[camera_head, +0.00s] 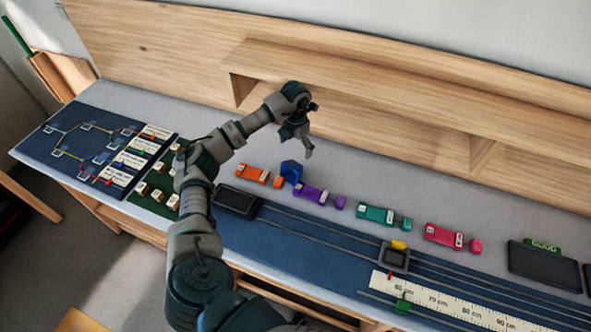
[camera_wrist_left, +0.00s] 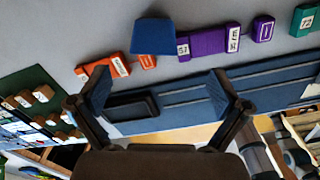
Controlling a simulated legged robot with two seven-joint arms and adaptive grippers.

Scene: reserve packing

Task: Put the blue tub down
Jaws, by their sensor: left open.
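The blue tub (camera_head: 291,172) stands on the grey table top, between and slightly behind the orange and purple blocks in the head view. In the left wrist view the blue tub (camera_wrist_left: 153,38) is beyond my fingertips, near the top of the picture. My left gripper (camera_head: 303,142) is above the tub and apart from it. Its two fingers are spread wide and empty, as the left wrist view shows them (camera_wrist_left: 160,92). My right gripper does not show.
An orange block (camera_head: 249,173), a purple block (camera_head: 311,193), a green block (camera_head: 375,214) and a red block (camera_head: 444,235) stand in a row. Dark rails and a ruler (camera_head: 447,301) lie in front. A wooden shelf (camera_head: 370,90) rises behind. Grey table is bare behind the row.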

